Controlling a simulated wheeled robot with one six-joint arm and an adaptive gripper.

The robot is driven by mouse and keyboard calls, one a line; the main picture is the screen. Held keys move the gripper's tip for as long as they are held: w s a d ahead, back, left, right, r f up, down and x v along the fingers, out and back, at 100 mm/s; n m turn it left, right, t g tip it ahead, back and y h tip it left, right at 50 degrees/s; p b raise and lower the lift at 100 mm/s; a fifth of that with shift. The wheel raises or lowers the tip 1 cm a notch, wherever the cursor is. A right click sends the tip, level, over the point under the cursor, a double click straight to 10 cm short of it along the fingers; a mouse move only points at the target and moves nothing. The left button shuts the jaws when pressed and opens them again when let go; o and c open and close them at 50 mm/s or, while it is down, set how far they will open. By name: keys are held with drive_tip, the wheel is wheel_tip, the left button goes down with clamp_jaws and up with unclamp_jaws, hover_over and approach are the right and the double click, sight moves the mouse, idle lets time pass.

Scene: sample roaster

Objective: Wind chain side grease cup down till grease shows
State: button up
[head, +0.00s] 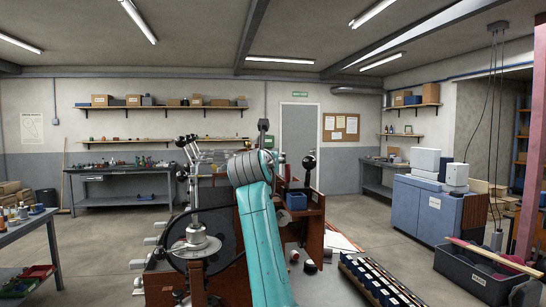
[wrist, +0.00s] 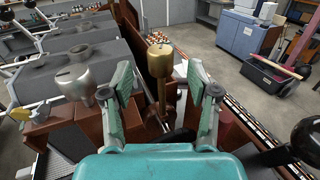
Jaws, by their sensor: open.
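A brass grease cup (wrist: 160,60) with a round cap stands upright on a thin brass stem in the wrist view. My gripper (wrist: 161,78) is open, with one green finger on each side of the cup and stem. The fingers look apart from the cup; how far ahead it lies is hard to tell. A silver, funnel-shaped cup (wrist: 75,86) stands to the left, outside the left finger. The pictures do not label which one is on the chain side. No grease is visible at the brass cup. In the head view my teal arm hides this spot.
The roaster's grey housings (wrist: 75,62) fill the left of the wrist view. A dark ball-topped lever (wrist: 306,140) is at lower right. A long slatted rack (head: 380,282) lies right of my arm in the head view. The floor beyond it (head: 350,210) is clear.

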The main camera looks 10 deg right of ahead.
drive_tip(key=shift+x, duration=2.75)
clamp_jaws()
